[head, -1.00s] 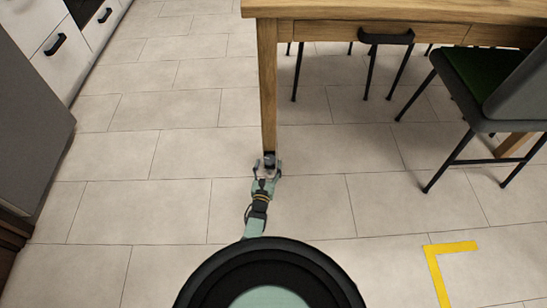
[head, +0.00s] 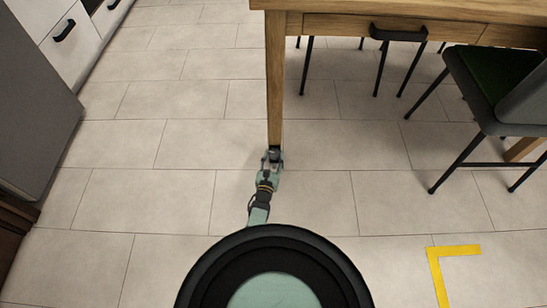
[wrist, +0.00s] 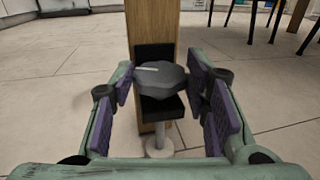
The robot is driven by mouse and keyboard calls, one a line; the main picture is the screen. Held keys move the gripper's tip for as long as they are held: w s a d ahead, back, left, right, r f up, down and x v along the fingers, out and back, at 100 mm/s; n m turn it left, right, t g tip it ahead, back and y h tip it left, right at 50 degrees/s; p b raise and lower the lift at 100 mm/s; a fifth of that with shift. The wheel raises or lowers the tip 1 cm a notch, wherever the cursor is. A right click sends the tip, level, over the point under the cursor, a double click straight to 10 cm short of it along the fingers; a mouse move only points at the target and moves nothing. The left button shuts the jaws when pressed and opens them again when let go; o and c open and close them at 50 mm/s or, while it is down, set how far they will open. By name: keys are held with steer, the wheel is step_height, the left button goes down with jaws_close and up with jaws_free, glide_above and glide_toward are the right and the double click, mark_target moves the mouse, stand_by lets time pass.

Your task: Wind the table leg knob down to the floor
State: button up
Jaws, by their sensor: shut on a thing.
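The table leg (head: 274,90) is a square wooden post at the table's front left corner; it also shows in the wrist view (wrist: 153,25). A dark grey lobed knob (wrist: 162,78) with a pale line on top sits at its lower end, against black brackets. Below it a metal stem runs down to a pale round foot (wrist: 160,150) near the floor; I cannot tell whether it touches. My gripper (wrist: 161,82) has its purple pads on both sides of the knob and is shut on it. In the head view my gripper (head: 273,157) covers most of the knob.
The wooden table (head: 420,12) stands above with a drawer front. A green-seated chair (head: 495,70) is to the right. Grey and white cabinets line the left. A yellow corner mark (head: 437,262) lies on the tiles at lower right. The tiled floor left of the leg is clear.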

steer(key=c, duration=0.5)
steer(key=shift+w+a+f+m+g+h+b, duration=0.1)
steer(key=shift+m+g+h+b, duration=0.25)
steer(key=shift+m+h, duration=0.4)
steer(key=shift+w+a+f+m+g+h+b, duration=0.1)
steer(key=shift+m+g+h+b, duration=0.25)
steer(key=shift+h, duration=0.7)
steer(key=shift+s+r+m+h, duration=0.1)
steer(key=shift+r+m+h, duration=0.05)
steer(key=shift+m+h, duration=0.35)
steer(key=o, duration=1.1)
